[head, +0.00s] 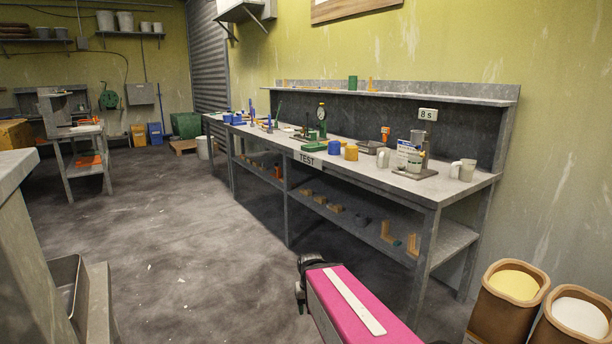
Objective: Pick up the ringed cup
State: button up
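Several small cups stand on the grey workbench (400,180) at the right. A pale cup with a handle (467,171) is near the bench's right end, and another pale cup (383,158) stands left of the small press-like stand (424,158). A blue cup (334,147) and a yellow cup (351,153) stand further left. I cannot make out a ring on any of them at this size. My gripper (303,284) seems to be the dark part at the end of my pink arm, low in the picture, over the floor and apart from the bench. Its fingers are not clear.
The bench has a lower shelf (370,225) with small blocks and a raised back ledge (400,94). Two brown drums (508,300) stand at the lower right. A grey counter (20,210) is at the left edge.

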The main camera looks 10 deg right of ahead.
aim_at(414, 163)
jog(key=l+z, duration=0.15)
jog(key=i+z, duration=0.3)
jog(key=i+j+z, duration=0.1)
jog(key=i+z, duration=0.25)
jog(key=i, duration=0.05)
